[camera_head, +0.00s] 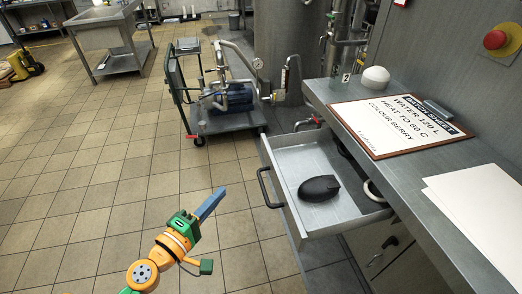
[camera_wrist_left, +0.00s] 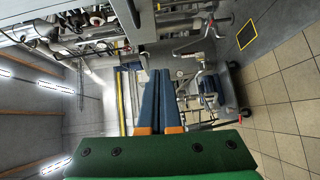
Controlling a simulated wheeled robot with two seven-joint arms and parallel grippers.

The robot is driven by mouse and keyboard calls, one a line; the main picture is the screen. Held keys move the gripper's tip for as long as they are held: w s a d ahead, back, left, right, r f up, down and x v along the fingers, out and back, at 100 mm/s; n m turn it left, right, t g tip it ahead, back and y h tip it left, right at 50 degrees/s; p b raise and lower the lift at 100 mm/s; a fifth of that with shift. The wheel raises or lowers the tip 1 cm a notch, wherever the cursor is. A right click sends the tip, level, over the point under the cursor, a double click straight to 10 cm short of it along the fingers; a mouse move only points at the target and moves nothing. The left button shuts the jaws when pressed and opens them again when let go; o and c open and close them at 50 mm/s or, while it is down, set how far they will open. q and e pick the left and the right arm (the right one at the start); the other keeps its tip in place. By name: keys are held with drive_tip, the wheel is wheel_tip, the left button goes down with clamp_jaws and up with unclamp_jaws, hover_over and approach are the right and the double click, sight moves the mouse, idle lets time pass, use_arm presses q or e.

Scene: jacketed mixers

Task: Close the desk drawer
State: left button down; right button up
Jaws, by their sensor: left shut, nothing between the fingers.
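The desk drawer (camera_head: 300,159) is pulled out from under the grey desk (camera_head: 411,190) on the right of the head view. Its dark bar handle (camera_head: 265,189) is on the left-hand front face. A black mouse-shaped object (camera_head: 319,188) lies inside, with round items partly hidden under the desk edge. My left gripper (camera_head: 217,196) is shut and empty, in the air to the left of the drawer front and apart from the handle. Its blue fingers (camera_wrist_left: 159,100) lie together in the left wrist view. My right gripper is not in view.
On the desk are a batch sheet board (camera_head: 399,123), blank white paper (camera_head: 480,200) and a white dome (camera_head: 375,79). A red emergency button (camera_head: 495,40) is on the wall panel. A pump trolley (camera_head: 229,120) stands beyond the drawer.

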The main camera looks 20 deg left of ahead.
use_arm(q)
wheel_tip(320, 180, up, 3)
drive_tip(key=p, duration=0.4)
approach(265, 153)
drive_tip(key=w+a, duration=0.3)
drive_tip(key=w, duration=0.1)
drive_tip(key=shift+t, duration=0.3)
drive_tip(key=shift+w+d+f, duration=0.15)
drive_tip(key=shift+w+d, duration=0.2)
drive_tip(key=shift+d, duration=0.25)
drive_tip(key=shift+w+d+f, duration=0.15)
drive_tip(key=shift+w+d, duration=0.2)
drive_tip(key=shift+d, duration=0.3)
drive_tip(key=shift+w+d+f, duration=0.15)
drive_tip(key=shift+w+d, duration=0.2)
drive_tip(key=shift+d, duration=0.25)
